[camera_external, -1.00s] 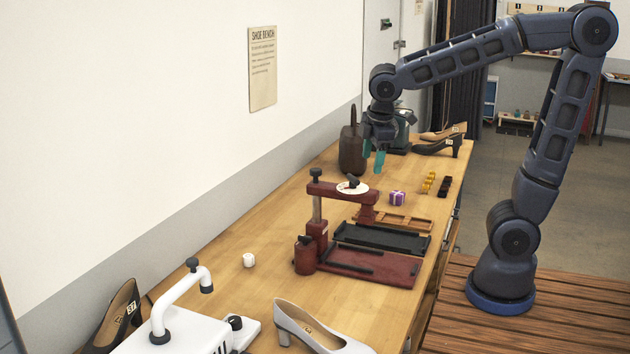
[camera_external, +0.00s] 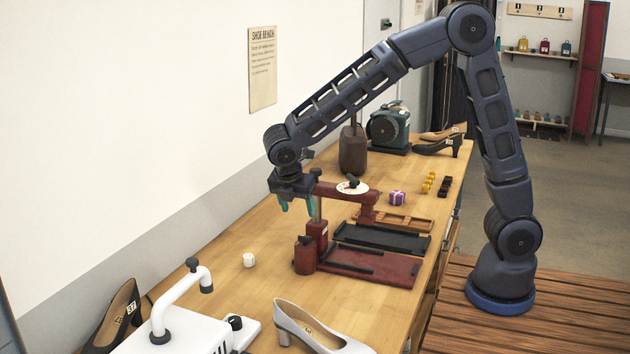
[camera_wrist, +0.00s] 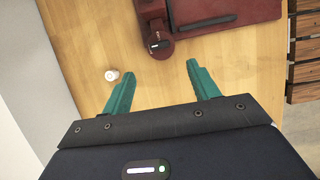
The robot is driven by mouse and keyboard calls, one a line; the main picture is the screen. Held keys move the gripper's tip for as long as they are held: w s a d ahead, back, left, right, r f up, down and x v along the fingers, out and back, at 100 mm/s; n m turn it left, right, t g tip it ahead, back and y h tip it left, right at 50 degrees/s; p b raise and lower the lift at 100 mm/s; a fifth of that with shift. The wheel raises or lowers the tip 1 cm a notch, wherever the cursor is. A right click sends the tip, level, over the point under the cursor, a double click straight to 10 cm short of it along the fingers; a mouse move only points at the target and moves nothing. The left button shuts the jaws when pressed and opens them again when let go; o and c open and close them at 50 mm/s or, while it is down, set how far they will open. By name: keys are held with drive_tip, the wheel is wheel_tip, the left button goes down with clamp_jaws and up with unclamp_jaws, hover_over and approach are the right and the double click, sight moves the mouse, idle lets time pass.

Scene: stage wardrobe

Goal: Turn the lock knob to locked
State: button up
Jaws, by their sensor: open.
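A dark red press stands mid-bench with several black knobs. One knob (camera_external: 352,182) sits on a round white dial plate (camera_external: 346,190) on its upper arm. Another knob (camera_external: 304,239) tops a short red cylinder (camera_external: 304,257) at its near corner, which also shows in the wrist view (camera_wrist: 158,43). I cannot tell which is the lock knob, and no setting is readable. My gripper (camera_external: 298,207) points down with teal fingers apart and empty, beside the press's post on the wall side. In the wrist view the gripper (camera_wrist: 160,72) has bare bench between its fingertips.
A white machine (camera_external: 180,335) and a grey shoe (camera_external: 315,335) stand at the near end. A small white piece (camera_external: 249,260) lies on clear bench.

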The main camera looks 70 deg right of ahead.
sight(304, 238)
drive_tip(key=x, duration=1.1)
drive_tip(key=shift+c, duration=0.4)
drive_tip(key=c, duration=0.9)
